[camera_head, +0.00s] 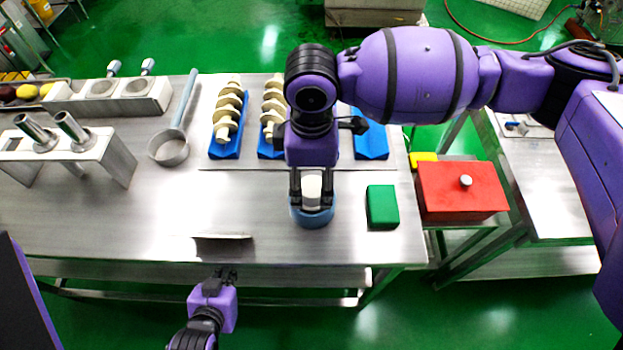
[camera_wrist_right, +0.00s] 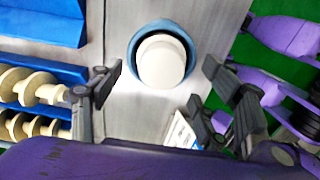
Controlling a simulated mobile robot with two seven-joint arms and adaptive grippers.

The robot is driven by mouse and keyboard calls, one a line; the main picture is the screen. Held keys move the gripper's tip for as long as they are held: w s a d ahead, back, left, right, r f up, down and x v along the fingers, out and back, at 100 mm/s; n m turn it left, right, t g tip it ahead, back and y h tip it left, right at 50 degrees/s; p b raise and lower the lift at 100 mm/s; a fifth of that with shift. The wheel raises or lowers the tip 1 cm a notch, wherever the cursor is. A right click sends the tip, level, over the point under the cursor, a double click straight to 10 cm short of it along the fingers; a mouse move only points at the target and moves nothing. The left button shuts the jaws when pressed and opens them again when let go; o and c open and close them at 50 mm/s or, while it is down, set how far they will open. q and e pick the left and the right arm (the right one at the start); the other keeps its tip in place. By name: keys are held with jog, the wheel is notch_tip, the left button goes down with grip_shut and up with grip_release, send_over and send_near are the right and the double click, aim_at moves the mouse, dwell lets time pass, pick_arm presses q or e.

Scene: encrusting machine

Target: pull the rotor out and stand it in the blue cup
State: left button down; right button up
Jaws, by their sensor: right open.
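The blue cup (camera_head: 312,217) stands near the table's front edge. A white, round-ended piece, apparently the rotor (camera_head: 313,186), stands upright in it; its lower part is hidden by the cup. In the right wrist view the white rotor end (camera_wrist_right: 161,62) shows inside the cup's blue rim (camera_wrist_right: 184,32). My right gripper (camera_head: 312,192) is open above the cup, with one finger on each side of the rotor and visible gaps in the wrist view. My left gripper (camera_head: 228,276) hangs empty in front of the table; its jaw opening is too small to judge.
Cream screw rotors (camera_head: 228,115) lie on blue holders behind the cup; another blue holder (camera_head: 371,140) looks empty, partly hidden by my right arm. A green block (camera_head: 382,207) and a red lidded box (camera_head: 460,192) are to the right. A ladle (camera_head: 168,148) lies left. Front-left table is mostly clear.

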jog(key=shift+r, duration=1.1)
pick_arm(q)
jog(key=shift+w+d+r, duration=0.1)
jog(key=shift+w+r, duration=0.35)
pick_arm(e)
jog(key=shift+r, duration=2.15)
